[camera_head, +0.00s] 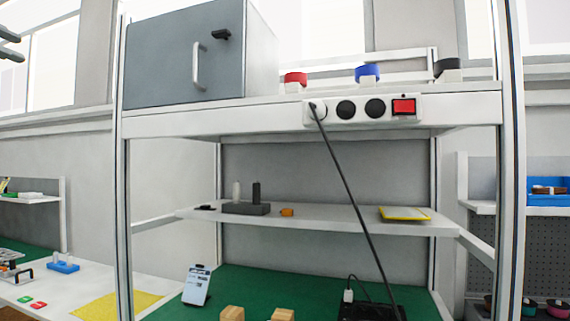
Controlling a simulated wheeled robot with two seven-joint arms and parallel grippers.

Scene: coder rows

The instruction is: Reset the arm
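My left gripper (12,45) shows at the upper left edge of the head view. Only its dark fingertips are in the picture, one above the other with a gap between them. It is open and empty, in the air in front of the window and well left of the shelf rack. The rest of the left arm is outside the picture. My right gripper and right arm are not in view.
A rack has a grey cabinet (165,60) and a power strip (360,109) on its top shelf (200,121). A black cable hangs from the strip. Two wooden blocks (232,313) and a clipboard (197,285) are below. A white table (60,290) stands left.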

